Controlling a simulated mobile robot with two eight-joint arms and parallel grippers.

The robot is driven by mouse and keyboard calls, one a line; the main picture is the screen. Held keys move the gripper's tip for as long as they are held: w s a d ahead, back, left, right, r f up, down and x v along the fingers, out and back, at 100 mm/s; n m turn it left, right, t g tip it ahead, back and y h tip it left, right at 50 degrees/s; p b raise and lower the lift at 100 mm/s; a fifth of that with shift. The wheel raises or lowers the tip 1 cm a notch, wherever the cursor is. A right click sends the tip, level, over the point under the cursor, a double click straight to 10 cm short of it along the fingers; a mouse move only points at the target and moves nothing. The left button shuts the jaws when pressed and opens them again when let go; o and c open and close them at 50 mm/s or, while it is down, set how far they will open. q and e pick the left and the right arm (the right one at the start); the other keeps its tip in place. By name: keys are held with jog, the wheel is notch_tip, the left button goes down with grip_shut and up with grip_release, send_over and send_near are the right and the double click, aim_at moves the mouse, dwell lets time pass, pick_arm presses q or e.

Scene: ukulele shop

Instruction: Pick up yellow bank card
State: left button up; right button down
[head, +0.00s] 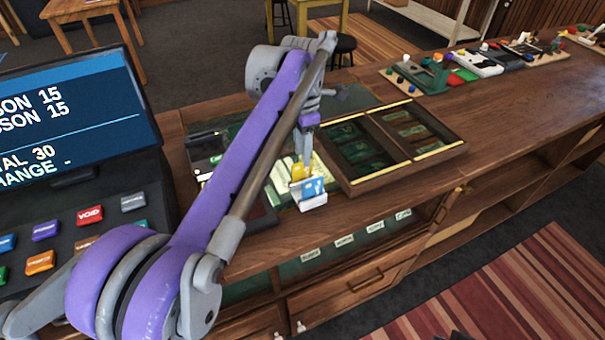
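A yellow bank card (297,172) stands upright in a small white holder (309,202) on the wooden counter. A blue card (313,187) stands in the same holder, in front of the yellow one. My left gripper (304,146) points down from above, just over the yellow card in the picture. Its fingertips are small and partly hidden, so I cannot tell whether they touch the card or are open. My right gripper is not in view.
A wooden tray (437,153) with green-lined compartments lies right of the holder. A register with a screen (70,128) and coloured keys stands at left. Several small gadgets, including a white one (478,64), line the far counter. Bare counter (500,110) lies between.

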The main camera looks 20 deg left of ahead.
aim_at(302, 174)
pick_arm(q)
notch_tip(302, 174, down, 5)
jog(key=shift+w+a+r, duration=0.1)
jog(key=shift+a, duration=0.05)
grip_shut()
dwell(0.4)
